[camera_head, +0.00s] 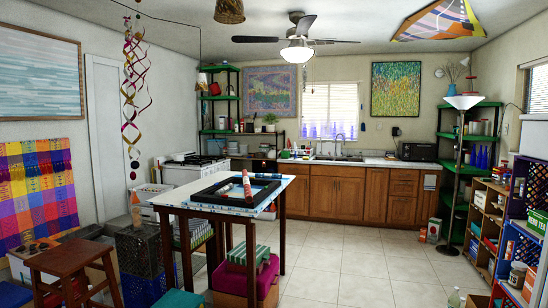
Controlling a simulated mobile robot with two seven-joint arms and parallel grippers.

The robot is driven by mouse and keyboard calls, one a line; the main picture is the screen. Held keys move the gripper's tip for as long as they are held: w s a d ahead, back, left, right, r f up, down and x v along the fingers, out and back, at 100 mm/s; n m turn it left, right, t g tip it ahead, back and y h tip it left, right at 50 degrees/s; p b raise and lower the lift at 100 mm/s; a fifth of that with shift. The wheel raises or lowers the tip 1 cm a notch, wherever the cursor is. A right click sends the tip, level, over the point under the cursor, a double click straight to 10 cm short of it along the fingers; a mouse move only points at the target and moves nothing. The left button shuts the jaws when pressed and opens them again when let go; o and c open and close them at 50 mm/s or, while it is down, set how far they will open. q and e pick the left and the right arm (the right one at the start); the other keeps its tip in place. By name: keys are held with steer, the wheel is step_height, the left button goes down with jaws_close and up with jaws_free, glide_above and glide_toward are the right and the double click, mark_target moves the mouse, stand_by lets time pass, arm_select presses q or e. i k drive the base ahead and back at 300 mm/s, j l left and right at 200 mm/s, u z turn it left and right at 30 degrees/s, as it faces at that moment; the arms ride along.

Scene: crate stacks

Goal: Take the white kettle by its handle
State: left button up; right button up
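A small white rounded object, which looks like the white kettle (181,156), sits on top of the white stove (195,172) at the back left, beyond the tall table. It is far off and small, so I cannot make out its handle. Neither of my grippers is in view, and no part of my arms shows.
A tall table (172,201) with a dark frame and a red roll on it stands mid-left. Stools, boxes and a dark crate (139,250) crowd the left. Crates and shelves line the right. The tiled floor (365,262) is clear in the middle.

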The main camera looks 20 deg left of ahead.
mark_target(272, 154)
steer(key=i+z, duration=0.4)
steer(key=i, duration=1.55)
steer(key=i+u, duration=0.15)
steer(key=i, duration=1.25)
steer(key=i+u, duration=0.25)
steer(key=i, duration=0.4)
steer(key=i+l+u, duration=0.2)
steer(key=i, duration=0.45)
steer(key=i+u, duration=0.35)
steer(key=i, duration=1.05)
steer(key=i+j+z, duration=0.25)
steer(key=i, duration=1.1)
steer(key=i+l+u, duration=0.1)
steer(key=i, duration=0.6)
steer(key=i+l, duration=0.15)
steer(key=i, duration=0.5)
steer(key=i+j+u, duration=0.1)
steer(key=i+u, duration=0.85)
steer(key=u, duration=0.2)
